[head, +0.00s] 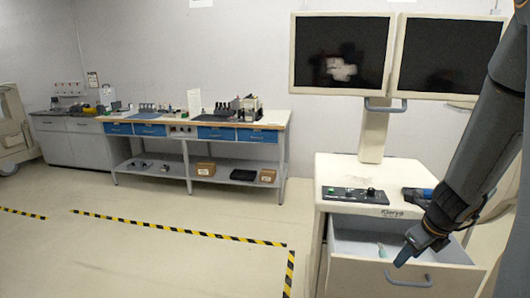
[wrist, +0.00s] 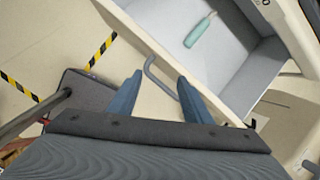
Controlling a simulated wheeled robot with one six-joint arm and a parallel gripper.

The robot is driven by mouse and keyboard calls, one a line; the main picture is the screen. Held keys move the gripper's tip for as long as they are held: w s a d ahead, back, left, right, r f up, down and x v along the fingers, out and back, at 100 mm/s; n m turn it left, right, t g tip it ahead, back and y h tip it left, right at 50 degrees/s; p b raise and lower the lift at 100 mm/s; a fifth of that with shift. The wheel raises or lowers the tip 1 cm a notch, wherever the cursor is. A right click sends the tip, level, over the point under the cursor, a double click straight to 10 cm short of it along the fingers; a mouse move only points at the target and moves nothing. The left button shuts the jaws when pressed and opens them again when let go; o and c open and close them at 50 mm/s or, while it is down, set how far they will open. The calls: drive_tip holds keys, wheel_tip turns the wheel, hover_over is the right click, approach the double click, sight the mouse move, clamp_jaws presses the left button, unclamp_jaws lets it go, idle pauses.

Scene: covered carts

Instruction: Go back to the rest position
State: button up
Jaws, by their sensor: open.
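My gripper (head: 408,252) is at the right of the head view, above the front of an open drawer (head: 350,272) in a white cart (head: 335,172). In the wrist view its two blue fingers (wrist: 158,97) stand apart with nothing between them, near the drawer's grey handle (wrist: 150,70). I cannot tell whether they touch the handle. A teal-handled tool (wrist: 200,31) lies on the drawer floor; it also shows in the head view (head: 382,251).
Two dark monitors (head: 341,52) stand on a post above the cart. A control panel (head: 355,195) is on the cart top. A workbench (head: 190,128) stands along the back wall. Yellow-black tape (head: 180,229) marks the floor, which is clear left of the cart.

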drive_tip(key=s+a+f+n+g+y+b, duration=0.1)
drive_tip(key=s+a+n+g+b, duration=0.2)
drive_tip(key=a+n, duration=1.2)
drive_tip(key=s+a+f+n+b, duration=0.2)
drive_tip(key=s+a+n+b, duration=0.3)
drive_tip(key=n, duration=1.2)
drive_tip(key=s+a, duration=0.3)
drive_tip(key=shift+s+a+h, duration=0.15)
drive_tip(key=shift+a+h, duration=0.15)
drive_tip(key=shift+h, duration=0.1)
